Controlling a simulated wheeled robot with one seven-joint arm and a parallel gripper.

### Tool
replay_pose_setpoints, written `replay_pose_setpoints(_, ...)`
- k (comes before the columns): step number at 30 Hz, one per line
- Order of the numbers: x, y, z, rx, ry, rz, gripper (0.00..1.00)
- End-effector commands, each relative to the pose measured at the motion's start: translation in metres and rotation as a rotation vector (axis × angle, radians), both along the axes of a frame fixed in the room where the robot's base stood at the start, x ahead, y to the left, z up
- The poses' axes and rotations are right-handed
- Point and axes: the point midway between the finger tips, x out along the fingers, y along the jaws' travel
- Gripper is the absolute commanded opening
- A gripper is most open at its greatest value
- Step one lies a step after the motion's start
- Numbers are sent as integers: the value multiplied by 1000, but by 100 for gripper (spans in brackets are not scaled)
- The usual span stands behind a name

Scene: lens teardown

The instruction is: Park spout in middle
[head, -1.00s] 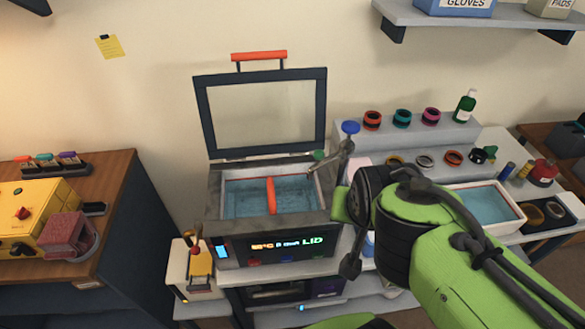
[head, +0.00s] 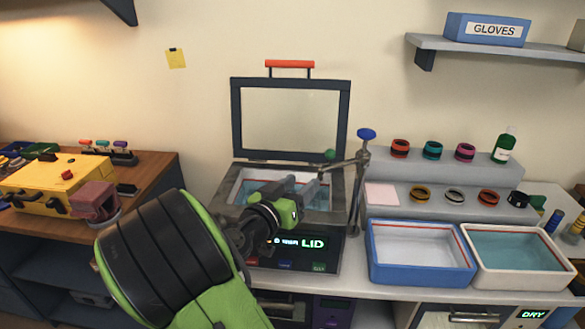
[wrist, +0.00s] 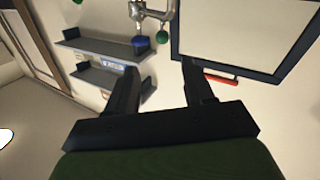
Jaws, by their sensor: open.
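The spout (head: 345,163) is a grey metal arm on an upright post at the right side of the bath. It has a blue knob (head: 366,134) on the post and a green ball (head: 330,154) near its free end. The arm points left, its free end over the right part of the bath (head: 336,216). My gripper (head: 308,187) is open and empty in front of the bath opening, left of the post and apparently below the spout. In the wrist view the spout (wrist: 152,13) shows beyond the open fingers (wrist: 163,66). My gripper partly hides the water.
The bath's framed lid (head: 345,120) stands open behind. A blue tray (head: 421,278) and a white tray (head: 525,283) of liquid stand to the right. Lens rings (head: 432,150) line a stepped shelf. A yellow machine (head: 60,185) sits on the left bench.

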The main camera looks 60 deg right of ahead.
Motion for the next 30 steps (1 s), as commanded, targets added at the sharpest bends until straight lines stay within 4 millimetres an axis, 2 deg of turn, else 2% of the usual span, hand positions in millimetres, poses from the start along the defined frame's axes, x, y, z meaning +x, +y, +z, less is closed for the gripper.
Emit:
replay_pose_setpoints(5, 0, -12, 3, -22, 2, -4, 52)
replay_pose_setpoints(21, 1, -139, 5, -22, 2, -2, 52)
replay_pose_setpoints(25, 2, -154, 4, -19, 2, 0, 52)
replay_pose_setpoints(30, 3, -158, 3, -19, 3, 2, 52)
